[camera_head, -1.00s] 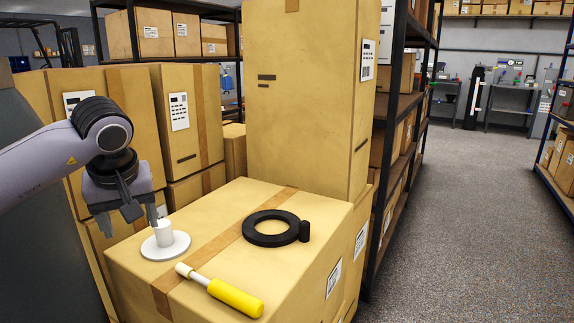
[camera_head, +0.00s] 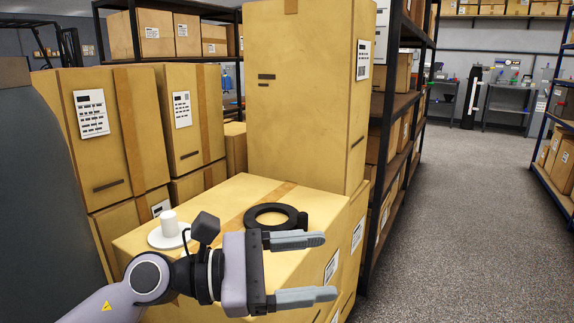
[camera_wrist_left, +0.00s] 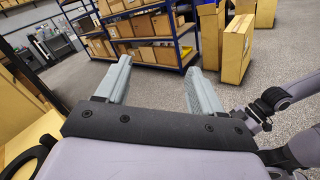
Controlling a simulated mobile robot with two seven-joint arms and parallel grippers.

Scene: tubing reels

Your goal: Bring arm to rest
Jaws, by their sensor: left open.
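My left gripper (camera_head: 328,267) is open and empty, in front of the near right side of the carton. Its fingers point right in the head view. In the left wrist view the two spread fingers (camera_wrist_left: 160,78) have only distant floor and shelves between them. On the carton, a white disc (camera_head: 160,240) with an upright white post stands at the left. A black ring (camera_head: 270,212) lies farther back, partly behind the gripper. My left arm hides the front of the carton top. My right arm (camera_wrist_left: 296,90) shows at the right of the left wrist view; its gripper is unclear.
The taped carton (camera_head: 232,190) bears these things. A tall carton (camera_head: 305,100) rises behind it, and stacked cartons (camera_head: 95,140) stand at the left. A dark shelf rack (camera_head: 395,120) stands right of them. The grey floor aisle (camera_head: 460,210) is open.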

